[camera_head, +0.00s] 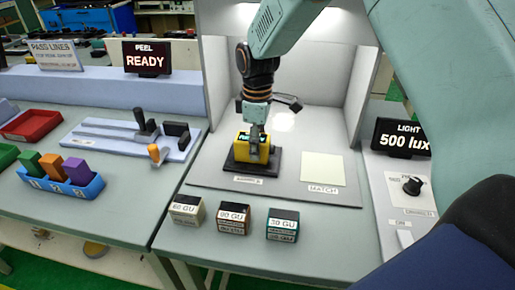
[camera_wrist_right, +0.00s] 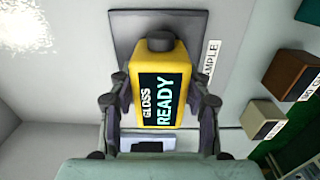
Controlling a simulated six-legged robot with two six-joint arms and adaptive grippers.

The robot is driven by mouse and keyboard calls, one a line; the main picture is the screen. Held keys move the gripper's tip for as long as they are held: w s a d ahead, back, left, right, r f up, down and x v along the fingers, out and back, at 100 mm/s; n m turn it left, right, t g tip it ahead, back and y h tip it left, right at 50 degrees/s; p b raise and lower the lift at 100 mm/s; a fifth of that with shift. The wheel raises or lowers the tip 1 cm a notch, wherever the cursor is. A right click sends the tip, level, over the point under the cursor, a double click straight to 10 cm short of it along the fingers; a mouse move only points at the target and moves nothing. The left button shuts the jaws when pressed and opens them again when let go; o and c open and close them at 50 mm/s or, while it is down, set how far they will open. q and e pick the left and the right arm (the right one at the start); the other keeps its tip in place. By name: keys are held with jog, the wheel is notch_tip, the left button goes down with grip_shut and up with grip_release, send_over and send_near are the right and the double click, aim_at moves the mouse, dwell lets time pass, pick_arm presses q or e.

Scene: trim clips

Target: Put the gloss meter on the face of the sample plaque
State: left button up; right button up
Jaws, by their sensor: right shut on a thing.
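The gloss meter is a yellow block (camera_head: 244,151) with a dark screen reading GLOSS READY in the right wrist view (camera_wrist_right: 137,72). My right gripper (camera_head: 257,134) is shut on it, with one finger on each side in the wrist view (camera_wrist_right: 160,106). The meter is upright over the dark sample plaque (camera_head: 236,167), which also shows behind the meter in the wrist view (camera_wrist_right: 125,30). The meter looks to be on or just above the plaque's face; I cannot tell whether they touch. My left gripper is not in view.
The plaque lies in a grey-white booth beside a pale MATCH card (camera_head: 322,167). Gloss tiles labelled 60 GU (camera_head: 187,210), 90 GU (camera_head: 233,218) and 30 GU (camera_head: 282,224) stand in front. A blue rack (camera_head: 62,186) with coloured blocks is at left. Booth walls flank the arm.

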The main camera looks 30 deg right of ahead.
jog(key=shift+w+d, duration=0.1)
jog(key=shift+d, duration=0.25)
jog(key=shift+a+f, duration=0.1)
jog(key=shift+a, duration=0.2)
jog(key=o, duration=1.3)
jog(key=shift+d+f, duration=0.15)
jog(key=shift+d, duration=0.1)
jog(key=shift+o, duration=0.2)
jog(key=shift+a+r, duration=0.2)
